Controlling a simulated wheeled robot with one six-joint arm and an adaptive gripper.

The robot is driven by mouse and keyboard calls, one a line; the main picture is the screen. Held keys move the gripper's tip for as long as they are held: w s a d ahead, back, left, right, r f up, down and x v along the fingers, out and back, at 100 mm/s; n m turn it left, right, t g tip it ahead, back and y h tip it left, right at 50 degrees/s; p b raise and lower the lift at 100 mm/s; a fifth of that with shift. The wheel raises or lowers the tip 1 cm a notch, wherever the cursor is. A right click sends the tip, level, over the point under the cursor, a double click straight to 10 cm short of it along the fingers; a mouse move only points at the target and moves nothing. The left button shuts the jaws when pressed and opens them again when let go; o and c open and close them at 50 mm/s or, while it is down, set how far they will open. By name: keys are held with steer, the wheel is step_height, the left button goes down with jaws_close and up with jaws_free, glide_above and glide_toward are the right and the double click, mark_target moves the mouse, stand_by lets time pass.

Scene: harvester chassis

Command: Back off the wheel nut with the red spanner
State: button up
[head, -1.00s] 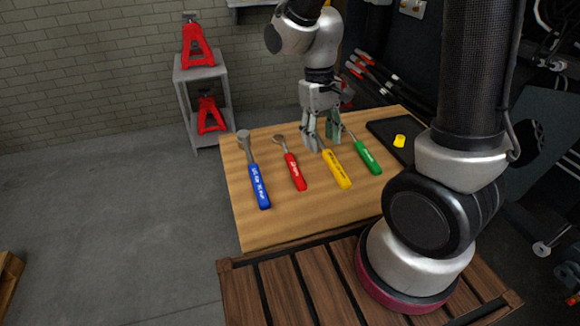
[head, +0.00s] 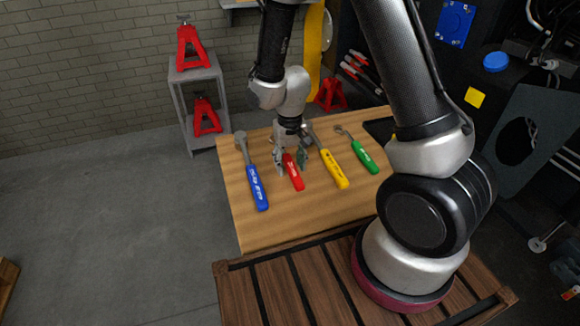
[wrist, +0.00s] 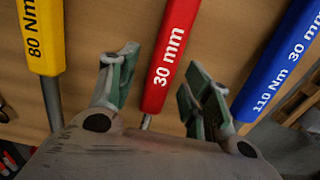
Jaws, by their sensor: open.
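The red spanner (head: 295,178) lies on the wooden table top between the blue and yellow tools; its head is hidden behind my gripper in the head view. My gripper (head: 290,165) is open, pointing down over the red handle. In the wrist view, the red handle (wrist: 172,50), marked 30 mm, runs between the open fingers (wrist: 162,85), apart from both. I cannot tell how high the fingertips are above the table. I cannot make out the wheel nut in either view.
The blue tool (head: 257,184) lies left of the red one. The yellow tool (head: 336,170) and green tool (head: 365,157) lie to the right. Red jack stands (head: 192,48) are on a grey shelf behind. The front of the table top (head: 300,225) is clear.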

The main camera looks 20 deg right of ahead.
jaws_close()
stand_by(0.3)
step_height(320, 180, up, 10)
stand_by(0.4)
steer(key=c, duration=0.8)
jaws_free()
jaws_close()
